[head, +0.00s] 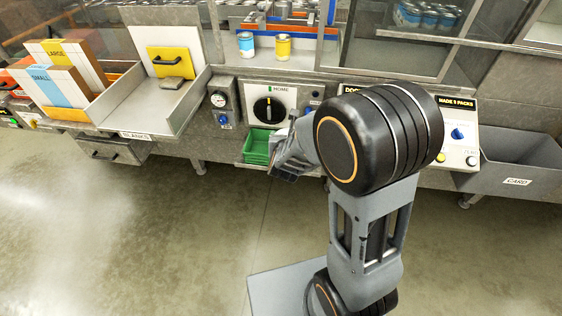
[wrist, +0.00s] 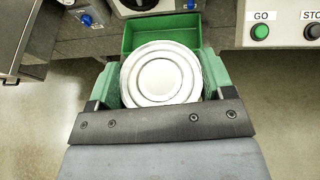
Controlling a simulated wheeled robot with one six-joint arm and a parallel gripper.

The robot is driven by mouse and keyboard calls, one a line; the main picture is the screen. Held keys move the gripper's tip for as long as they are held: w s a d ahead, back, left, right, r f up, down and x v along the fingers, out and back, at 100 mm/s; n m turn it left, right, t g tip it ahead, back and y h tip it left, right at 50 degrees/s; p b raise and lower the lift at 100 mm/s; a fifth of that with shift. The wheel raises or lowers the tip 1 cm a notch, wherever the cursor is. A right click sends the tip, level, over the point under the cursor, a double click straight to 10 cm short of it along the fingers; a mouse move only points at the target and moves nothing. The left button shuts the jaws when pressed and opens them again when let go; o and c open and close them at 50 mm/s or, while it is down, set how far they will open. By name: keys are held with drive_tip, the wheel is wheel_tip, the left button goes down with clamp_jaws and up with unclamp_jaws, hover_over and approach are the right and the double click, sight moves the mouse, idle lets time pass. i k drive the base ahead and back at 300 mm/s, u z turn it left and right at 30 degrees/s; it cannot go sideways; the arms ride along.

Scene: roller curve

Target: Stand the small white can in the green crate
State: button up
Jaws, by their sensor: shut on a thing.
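My gripper (wrist: 160,84) is shut on a can (wrist: 162,76), whose round pale lid faces the wrist camera. The can's side is hidden, so its label colour does not show. Green pieces flank the can on both sides, at the jaws. The green crate (wrist: 133,35) lies just beyond the can in the wrist view, and the can covers its near part. I cannot tell how high the can is over the crate.
A console with a black dial (head: 268,110) stands behind the crate. GO and STOP buttons (wrist: 261,32) are to its right in the wrist view. A blue can (head: 246,45) and a yellow can (head: 283,46) stand on a shelf. A CARD bin (head: 520,160) is at right. The front floor is open.

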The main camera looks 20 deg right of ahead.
sight(265, 153)
drive_tip(key=u, duration=0.5)
drive_tip(key=i, duration=0.85)
drive_tip(key=u, duration=0.45)
